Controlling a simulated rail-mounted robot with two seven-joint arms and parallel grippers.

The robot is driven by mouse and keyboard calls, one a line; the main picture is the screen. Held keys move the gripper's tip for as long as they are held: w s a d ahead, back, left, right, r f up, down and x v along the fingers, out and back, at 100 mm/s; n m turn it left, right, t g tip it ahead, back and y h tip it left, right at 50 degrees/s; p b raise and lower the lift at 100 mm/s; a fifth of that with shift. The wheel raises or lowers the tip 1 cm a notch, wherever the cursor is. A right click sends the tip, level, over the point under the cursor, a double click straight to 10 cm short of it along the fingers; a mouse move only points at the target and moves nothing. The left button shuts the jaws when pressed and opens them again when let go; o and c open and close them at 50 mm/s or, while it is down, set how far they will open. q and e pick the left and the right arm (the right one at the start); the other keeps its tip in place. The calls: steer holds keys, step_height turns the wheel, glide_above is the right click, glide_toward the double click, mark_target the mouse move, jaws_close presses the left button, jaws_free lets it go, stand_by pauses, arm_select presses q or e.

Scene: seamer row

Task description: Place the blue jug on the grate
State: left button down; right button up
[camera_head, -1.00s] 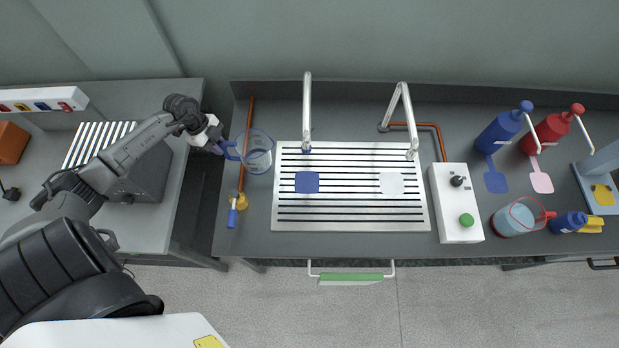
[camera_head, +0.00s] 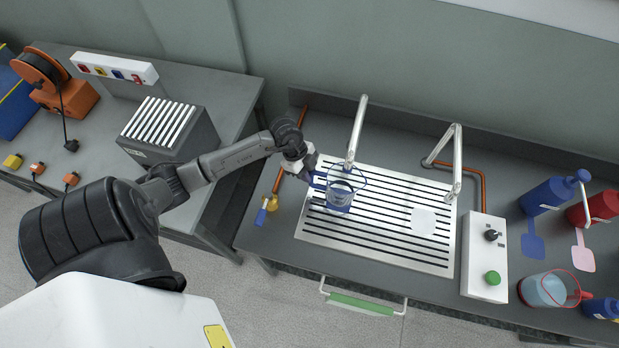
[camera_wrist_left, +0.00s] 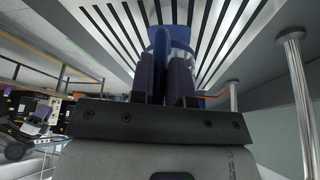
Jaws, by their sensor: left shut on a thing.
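The blue jug (camera_head: 347,192) is clear with a blue rim and handle. My left gripper (camera_head: 318,178) is shut on its handle. The jug is over the left part of the slotted metal grate (camera_head: 372,262), below the left tap; I cannot tell whether it touches the grate. In the left wrist view the fingers (camera_wrist_left: 166,78) close around the blue handle, with the jug beyond and the grate's slats (camera_wrist_left: 112,28) behind it. The blue patch on the grate is largely hidden by the jug. My right gripper is not in view.
Two taps, left (camera_head: 357,132) and right (camera_head: 456,165), stand at the grate's back. A white patch (camera_head: 423,221) lies bare on its right. A control box (camera_head: 485,258) with a green button stands to the right, then a red-rimmed jug (camera_head: 545,290) and blue (camera_head: 552,195) and red (camera_head: 597,207) bottles.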

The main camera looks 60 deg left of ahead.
arm_select(q)
steer(key=shift+w+d, duration=0.15)
steer(key=shift+d, duration=0.2)
steer(key=shift+f, duration=1.75)
steer(key=c, duration=1.1)
jaws_free()
steer(key=v, duration=1.2)
